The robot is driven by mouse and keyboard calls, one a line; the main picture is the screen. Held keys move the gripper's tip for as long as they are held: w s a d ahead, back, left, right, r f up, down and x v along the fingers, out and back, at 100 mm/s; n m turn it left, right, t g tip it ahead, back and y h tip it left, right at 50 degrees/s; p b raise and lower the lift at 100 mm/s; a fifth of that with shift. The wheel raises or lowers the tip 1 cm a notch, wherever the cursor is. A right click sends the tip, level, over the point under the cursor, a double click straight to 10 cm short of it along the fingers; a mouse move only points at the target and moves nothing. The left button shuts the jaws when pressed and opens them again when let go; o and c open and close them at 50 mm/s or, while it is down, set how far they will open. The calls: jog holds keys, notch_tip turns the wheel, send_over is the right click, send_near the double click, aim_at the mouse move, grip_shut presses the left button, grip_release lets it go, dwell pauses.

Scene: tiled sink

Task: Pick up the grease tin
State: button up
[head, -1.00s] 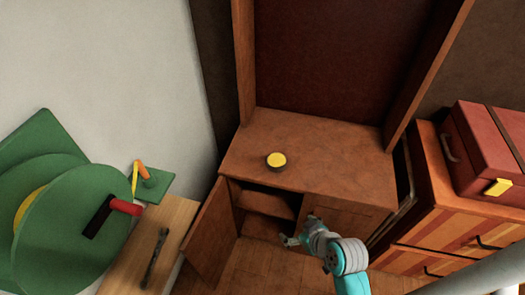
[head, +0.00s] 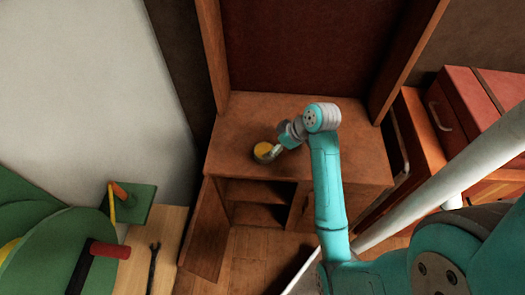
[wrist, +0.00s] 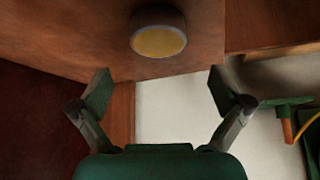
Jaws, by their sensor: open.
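The grease tin (head: 264,151) is a small round tin with a yellow top and a dark rim. It sits on the wooden cabinet top, left of the middle. My gripper (head: 279,143) is right beside the tin in the head view, partly overlapping it. In the wrist view the tin (wrist: 158,32) lies ahead of my gripper (wrist: 160,85), roughly centred between the two fingers but beyond their tips. The fingers are spread apart with nothing between them.
The cabinet top (head: 235,130) is otherwise clear, with upright posts at its back. The cabinet's left door (head: 204,235) hangs open below. A red case (head: 465,105) stands at the right. Green machinery (head: 60,245) and a wooden bench (head: 157,240) stand at the left.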

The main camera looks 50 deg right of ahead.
aim_at(265, 150)
jog(key=shift+x, duration=3.75)
jog(key=shift+s+d+f, duration=0.1)
jog(key=shift+s+d, duration=0.05)
jog(key=shift+s, duration=0.05)
jog(key=c, duration=1.4)
